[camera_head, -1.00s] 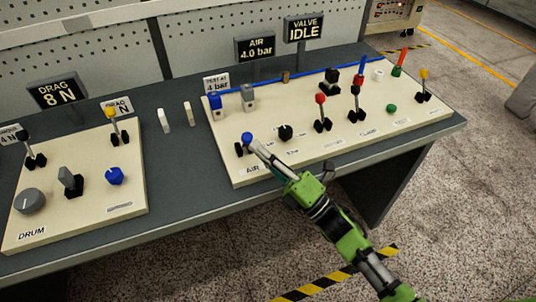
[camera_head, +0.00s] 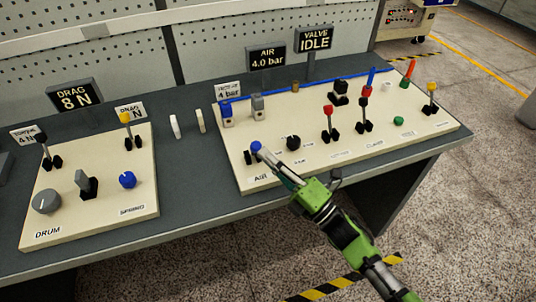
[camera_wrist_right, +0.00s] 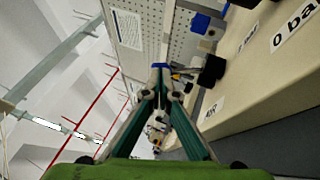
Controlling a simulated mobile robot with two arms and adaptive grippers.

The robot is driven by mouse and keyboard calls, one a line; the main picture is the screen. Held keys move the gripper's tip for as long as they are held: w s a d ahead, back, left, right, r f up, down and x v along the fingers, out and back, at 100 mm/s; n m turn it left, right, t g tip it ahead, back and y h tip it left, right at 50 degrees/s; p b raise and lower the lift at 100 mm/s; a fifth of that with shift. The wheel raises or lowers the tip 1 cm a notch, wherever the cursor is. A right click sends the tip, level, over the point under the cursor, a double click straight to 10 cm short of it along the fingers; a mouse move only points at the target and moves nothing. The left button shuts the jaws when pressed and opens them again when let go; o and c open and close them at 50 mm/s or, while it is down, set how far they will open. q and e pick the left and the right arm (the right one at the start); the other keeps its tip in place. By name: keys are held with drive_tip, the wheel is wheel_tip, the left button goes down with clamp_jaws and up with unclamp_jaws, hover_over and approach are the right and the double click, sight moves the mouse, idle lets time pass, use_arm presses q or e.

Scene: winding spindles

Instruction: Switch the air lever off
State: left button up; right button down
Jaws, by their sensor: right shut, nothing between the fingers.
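The air lever (camera_head: 256,147) has a blue ball knob on a black base, near the front left corner of the right-hand cream panel, by the AIR label. My right gripper (camera_head: 262,152) reaches it from the front right with its fingers shut. The fingertips are at the blue knob, and I cannot tell whether they touch it. In the right wrist view, the shut fingers (camera_wrist_right: 160,72) meet in front of a bit of blue, which seems to be the knob (camera_wrist_right: 160,65). The AIR display (camera_head: 266,57) reads 4.0 bar. My left gripper is out of view.
A black rotary knob (camera_head: 293,143) sits just right of the lever. Blue and grey blocks (camera_head: 227,114) stand behind on the panel.

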use_arm(q)
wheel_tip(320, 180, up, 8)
drive_tip(key=p, duration=0.8)
use_arm(e)
drive_tip(key=w+a+r+m+g+h, duration=0.1)
drive_tip(key=w+a+r+m+h, duration=0.1)
drive_tip(key=w, duration=0.5)
drive_tip(key=shift+a+r+g+h, duration=0.2)
drive_tip(key=shift+r+g+h, duration=0.2)
drive_tip(key=shift+r+h, duration=0.15)
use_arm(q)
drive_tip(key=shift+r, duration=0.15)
use_arm(e)
drive_tip(key=shift+w+r, duration=0.1)
drive_tip(key=shift+r, duration=0.05)
